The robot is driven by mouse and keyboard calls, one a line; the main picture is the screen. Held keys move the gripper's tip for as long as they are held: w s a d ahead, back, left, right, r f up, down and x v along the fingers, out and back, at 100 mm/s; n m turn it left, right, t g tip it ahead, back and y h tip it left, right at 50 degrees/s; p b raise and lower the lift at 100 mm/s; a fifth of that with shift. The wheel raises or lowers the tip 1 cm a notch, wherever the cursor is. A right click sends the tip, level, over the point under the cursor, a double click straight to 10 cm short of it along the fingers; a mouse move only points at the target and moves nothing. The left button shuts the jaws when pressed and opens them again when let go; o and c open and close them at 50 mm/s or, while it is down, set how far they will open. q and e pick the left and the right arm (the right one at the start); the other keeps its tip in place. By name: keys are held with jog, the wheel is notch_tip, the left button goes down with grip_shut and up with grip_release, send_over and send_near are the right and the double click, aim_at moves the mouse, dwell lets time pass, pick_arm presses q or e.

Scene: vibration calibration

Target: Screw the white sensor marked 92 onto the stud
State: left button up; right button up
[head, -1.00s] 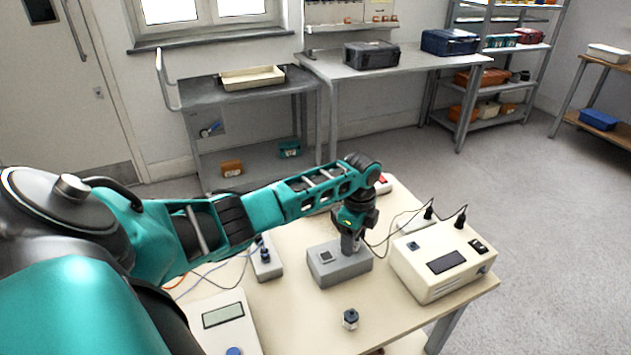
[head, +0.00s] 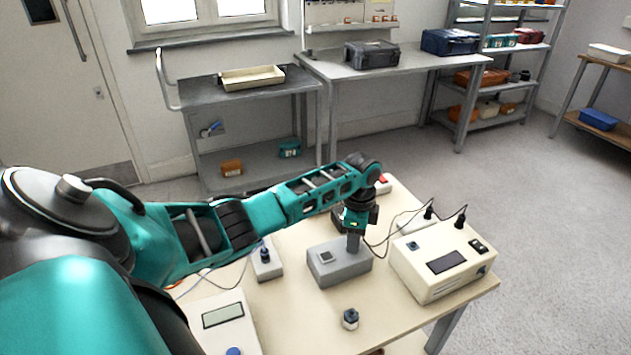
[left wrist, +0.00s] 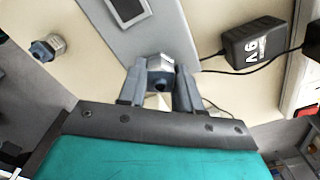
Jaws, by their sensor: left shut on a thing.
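My left gripper (head: 353,247) points down over the right part of the grey block (head: 340,268), which has a small square window. In the left wrist view the gripper (left wrist: 160,88) is shut on a small hexagonal sensor (left wrist: 158,68), pale and metallic with a blue-grey part. The sensor sits against or just above the block (left wrist: 165,30); I cannot tell if it touches. The stud is hidden, and no 92 can be read. A second sensor (head: 350,319), pale with a dark blue top, stands on the table; it also shows in the left wrist view (left wrist: 47,48). My right gripper is not in view.
A cream instrument (head: 442,262) with cables stands right of the block. A meter with a display (head: 222,318) is at front left. A small light box (head: 267,268) with a dark blue piece is left of the block. A black adapter (left wrist: 258,42) lies behind the block.

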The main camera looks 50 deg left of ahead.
pick_arm(q)
grip_shut()
jog(key=shift+m, duration=2)
jog(key=m, duration=0.4)
jog(key=shift+d, duration=0.1)
jog(key=o, duration=0.7)
grip_release()
jog(key=shift+o, duration=0.2)
jog(key=shift+r, duration=0.1)
jog(key=shift+r, duration=2.4)
